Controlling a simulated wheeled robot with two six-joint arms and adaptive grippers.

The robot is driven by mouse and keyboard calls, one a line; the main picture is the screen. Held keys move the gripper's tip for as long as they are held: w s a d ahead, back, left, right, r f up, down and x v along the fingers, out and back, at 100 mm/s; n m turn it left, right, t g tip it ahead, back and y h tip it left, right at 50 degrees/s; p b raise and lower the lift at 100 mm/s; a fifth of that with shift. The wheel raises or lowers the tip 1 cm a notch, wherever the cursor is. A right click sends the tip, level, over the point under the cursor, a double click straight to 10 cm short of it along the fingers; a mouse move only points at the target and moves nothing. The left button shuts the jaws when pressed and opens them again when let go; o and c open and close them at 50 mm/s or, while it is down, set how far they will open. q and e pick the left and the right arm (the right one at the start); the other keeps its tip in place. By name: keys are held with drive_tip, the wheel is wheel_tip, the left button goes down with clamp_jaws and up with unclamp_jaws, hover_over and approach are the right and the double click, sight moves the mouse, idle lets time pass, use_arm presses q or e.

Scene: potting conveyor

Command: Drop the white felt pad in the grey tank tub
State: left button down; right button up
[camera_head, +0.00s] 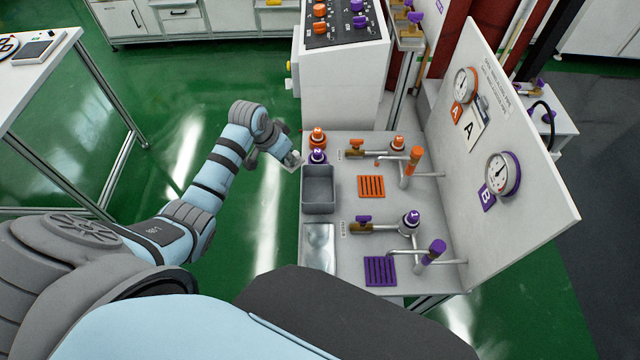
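The white felt pad (291,165) is a small pale piece at the tips of my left gripper (284,158), just off the left edge of the bench. The gripper looks shut on it and partly covers it. The grey tank tub (319,204) is an open rectangular box on the bench's left side, a little right of and nearer than the gripper. The pad is apart from the tub and not over it. The tub's inside looks empty. My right gripper is not in view.
Orange and purple capped knobs (317,156) stand just behind the tub. A shiny metal basin (319,240) lies in front of it. Taps and orange (371,186) and purple (380,270) grates are to the right, before an upright gauge panel (520,130). Green floor is clear left of the bench.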

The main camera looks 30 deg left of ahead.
use_arm(q)
drive_tip(key=s+d+r+m+g+h+p, duration=0.2)
drive_tip(key=d+r+m+g+h, duration=0.15)
drive_tip(key=d+m, duration=0.6)
drive_tip(key=f+b, duration=0.2)
drive_tip(key=f+m+b, duration=0.1)
drive_tip(key=b, duration=0.1)
drive_tip(key=a+f+m+b, duration=0.1)
drive_tip(key=f+b, duration=0.1)
drive_tip(key=shift+s+f+t, duration=0.25)
drive_tip(key=shift+s+f, duration=0.05)
drive_tip(key=shift+f, duration=0.05)
drive_tip(key=shift+r+y, duration=0.15)
drive_tip(key=shift+y, duration=0.1)
drive_tip(key=c, duration=1.5)
unclamp_jaws()
drive_tip(key=shift+o, duration=0.2)
drive_tip(key=shift+a+r, duration=0.1)
drive_tip(key=v, duration=1.2)
